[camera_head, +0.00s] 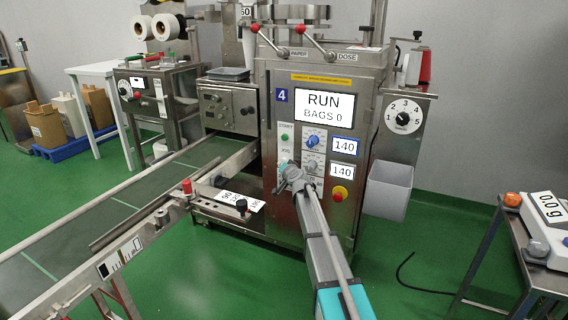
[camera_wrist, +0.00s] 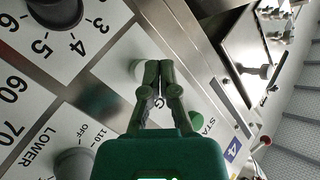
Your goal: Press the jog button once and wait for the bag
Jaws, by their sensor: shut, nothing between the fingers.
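The packing machine's panel (camera_head: 365,145) stands upright in the middle of the head view. Its screen (camera_head: 324,108) reads RUN, BAGS 0. In the wrist view my gripper (camera_wrist: 159,68) is shut and empty. Its fingertips partly cover a pale round button (camera_wrist: 138,69) beside a label ending in G. The green start button (camera_wrist: 220,84) is to their right. I cannot tell whether the fingertips touch the pale button. No bag shows.
Knobs (camera_head: 311,142) sit close right of my gripper, with a red emergency stop (camera_head: 340,193) lower down. A grey bin (camera_head: 389,190) hangs on the machine's right. A conveyor (camera_head: 110,212) runs left. A scale (camera_head: 545,215) stands on a table at right.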

